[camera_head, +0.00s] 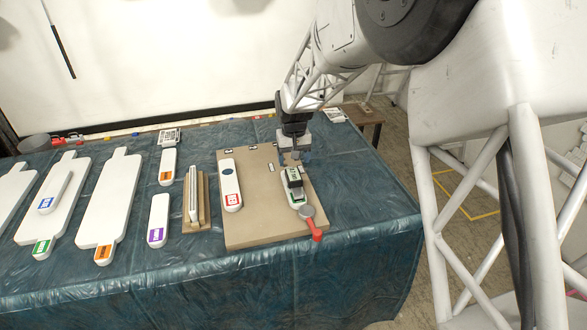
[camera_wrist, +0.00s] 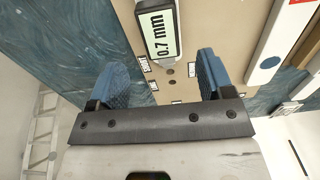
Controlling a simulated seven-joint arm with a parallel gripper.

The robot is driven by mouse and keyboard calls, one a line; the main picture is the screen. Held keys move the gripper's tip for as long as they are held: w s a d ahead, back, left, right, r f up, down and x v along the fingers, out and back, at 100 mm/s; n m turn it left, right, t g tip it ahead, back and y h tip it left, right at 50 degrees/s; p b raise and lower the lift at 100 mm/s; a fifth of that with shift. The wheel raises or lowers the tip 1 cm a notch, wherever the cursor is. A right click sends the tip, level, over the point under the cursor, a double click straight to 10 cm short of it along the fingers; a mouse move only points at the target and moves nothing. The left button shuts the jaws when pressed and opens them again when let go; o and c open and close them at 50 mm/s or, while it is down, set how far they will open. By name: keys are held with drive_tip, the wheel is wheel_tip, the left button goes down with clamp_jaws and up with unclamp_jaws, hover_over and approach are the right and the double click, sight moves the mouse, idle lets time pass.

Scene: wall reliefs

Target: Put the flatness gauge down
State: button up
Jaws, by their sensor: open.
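In the wrist view the gauge (camera_wrist: 160,33) shows a display reading 0.7 mm at the top of the picture. My gripper (camera_head: 295,158) is just behind the gauge in the head view. In the wrist view its two blue fingers (camera_wrist: 164,84) are apart with only bare board and small markings between them. The gauge lies beyond the fingertips, not between them.
The tan board (camera_head: 262,222) lies on a blue-green cloth-covered table (camera_head: 170,285). A red-handled clamp (camera_head: 314,228) stands at the board's front right. A white bar with a red label (camera_head: 230,185) lies on its left. Several white plates and bars fill the table's left.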

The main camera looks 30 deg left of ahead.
sight(295, 175)
drive_tip(key=shift+r, duration=1.45)
drive_tip(key=shift+d, duration=0.1)
drive_tip(key=s+d+r+m, duration=0.15)
drive_tip(key=d+r, duration=0.35)
drive_tip(key=d, duration=0.6)
drive_tip(key=s+d+r+m+t, duration=0.15)
drive_tip(key=d+r, duration=0.35)
drive_tip(key=d, duration=0.6)
drive_tip(key=s+d+r+m, duration=0.1)
drive_tip(key=s+d+r, duration=0.2)
drive_tip(key=d+r, duration=0.55)
drive_tip(key=s+d+m, duration=0.1)
drive_tip(key=s+d, duration=0.4)
drive_tip(key=d, duration=0.4)
drive_tip(key=s+d+m, duration=0.1)
drive_tip(key=s+d, duration=0.5)
drive_tip(key=d, duration=0.3)
drive_tip(key=s+d+f+m, duration=0.1)
drive_tip(key=s+d, duration=0.4)
drive_tip(key=s, duration=0.2)
drive_tip(key=s+d+f+m+t, duration=0.1)
drive_tip(key=s+d+f+m, duration=0.1)
drive_tip(key=s+d, duration=0.3)
drive_tip(key=shift+s, duration=1.45)
